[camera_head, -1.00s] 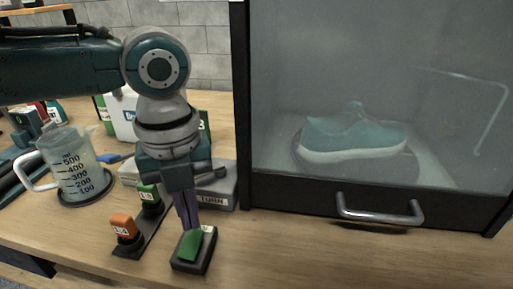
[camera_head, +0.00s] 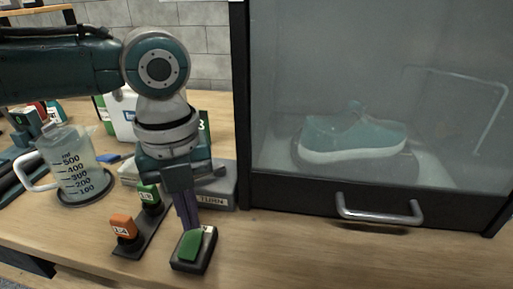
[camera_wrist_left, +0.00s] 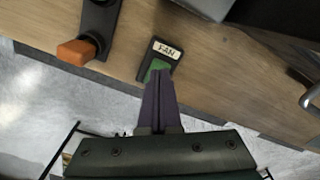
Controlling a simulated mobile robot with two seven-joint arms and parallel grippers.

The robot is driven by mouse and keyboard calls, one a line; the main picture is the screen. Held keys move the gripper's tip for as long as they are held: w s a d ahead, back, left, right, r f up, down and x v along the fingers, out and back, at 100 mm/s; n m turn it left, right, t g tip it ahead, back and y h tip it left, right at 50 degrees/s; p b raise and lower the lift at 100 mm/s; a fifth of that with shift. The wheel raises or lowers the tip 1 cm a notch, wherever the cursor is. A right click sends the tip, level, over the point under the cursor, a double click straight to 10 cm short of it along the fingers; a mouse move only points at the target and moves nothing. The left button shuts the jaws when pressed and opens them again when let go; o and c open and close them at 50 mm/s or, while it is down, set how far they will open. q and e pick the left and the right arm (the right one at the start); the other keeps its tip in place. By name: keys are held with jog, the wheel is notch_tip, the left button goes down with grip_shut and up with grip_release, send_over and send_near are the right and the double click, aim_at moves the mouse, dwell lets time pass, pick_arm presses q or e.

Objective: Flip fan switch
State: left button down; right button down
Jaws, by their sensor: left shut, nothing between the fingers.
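The fan switch (camera_head: 194,249) is a small black box with a green rocker, lying near the front edge of the table. In the left wrist view it (camera_wrist_left: 158,60) bears a "FAN" label, and its green rocker shows just beyond my fingertips. My left gripper (camera_head: 191,228) points down with its fingers shut and empty. The fingertips (camera_wrist_left: 158,74) are right at the rocker; whether they touch it I cannot tell. My right gripper is not in view.
A cabinet (camera_head: 300,195) with a clear front and metal handle (camera_head: 380,212) stands at right, a teal sneaker (camera_head: 352,138) inside. A base with orange (camera_head: 124,227) and green (camera_head: 149,195) knobs lies left of the switch. A measuring jug (camera_head: 70,165) stands further left.

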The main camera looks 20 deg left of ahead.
aim_at(194, 234)
pick_arm(q)
jog(key=shift+f+b, duration=0.65)
jog(key=shift+f, duration=0.35)
dwell(0.9)
notch_tip(194, 234, up, 7)
jog(key=p, duration=0.8)
jog(key=shift+r, duration=0.1)
